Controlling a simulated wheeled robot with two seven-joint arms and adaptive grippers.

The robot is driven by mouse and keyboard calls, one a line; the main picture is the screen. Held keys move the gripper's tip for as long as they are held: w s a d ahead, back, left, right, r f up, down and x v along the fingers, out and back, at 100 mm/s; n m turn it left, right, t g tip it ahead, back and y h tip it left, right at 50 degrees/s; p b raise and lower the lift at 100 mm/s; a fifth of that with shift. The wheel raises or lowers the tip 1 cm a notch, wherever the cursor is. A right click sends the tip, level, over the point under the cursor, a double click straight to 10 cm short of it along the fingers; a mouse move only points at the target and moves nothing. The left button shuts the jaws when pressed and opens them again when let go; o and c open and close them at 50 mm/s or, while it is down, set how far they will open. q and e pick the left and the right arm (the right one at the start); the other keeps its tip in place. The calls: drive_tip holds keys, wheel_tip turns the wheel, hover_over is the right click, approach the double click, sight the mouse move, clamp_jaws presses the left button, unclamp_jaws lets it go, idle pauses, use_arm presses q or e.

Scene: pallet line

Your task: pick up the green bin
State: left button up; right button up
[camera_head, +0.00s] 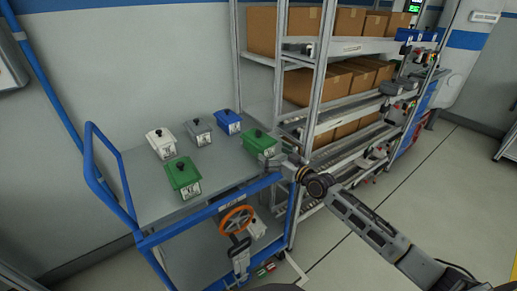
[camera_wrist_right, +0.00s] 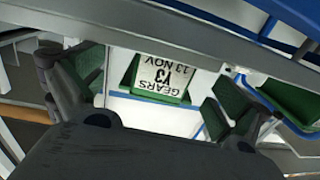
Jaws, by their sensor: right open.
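Two green bins stand on the grey top of a blue-railed cart. One green bin (camera_head: 183,177) is near the front. The other green bin (camera_head: 259,142) is at the cart's right end, with my right gripper (camera_head: 271,158) close at its near side. In the right wrist view a green bin (camera_wrist_right: 133,76) with an upside-down label reading "GEARS 13 NOV" shows between the spread fingers of my right gripper (camera_wrist_right: 150,90). The fingers are open and hold nothing. Contact with the bin cannot be told. My left gripper is not in view.
A white bin (camera_head: 161,142), a grey bin (camera_head: 198,131) and a blue bin (camera_head: 228,121) stand behind on the cart top (camera_head: 150,205). A rack with cardboard boxes (camera_head: 345,85) stands close at right. An orange wheel (camera_head: 236,220) is below the cart's front edge.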

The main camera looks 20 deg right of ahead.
sight(261, 144)
drive_tip(key=shift+x, duration=0.8)
drive_tip(key=shift+r+x, duration=0.15)
drive_tip(key=shift+x, duration=0.6)
drive_tip(key=shift+r+x, duration=0.15)
drive_tip(key=shift+x, duration=1.65)
drive_tip(key=shift+s+a, duration=0.1)
drive_tip(key=shift+s, duration=0.05)
drive_tip(key=c, duration=1.3)
drive_tip(key=shift+r, duration=0.2)
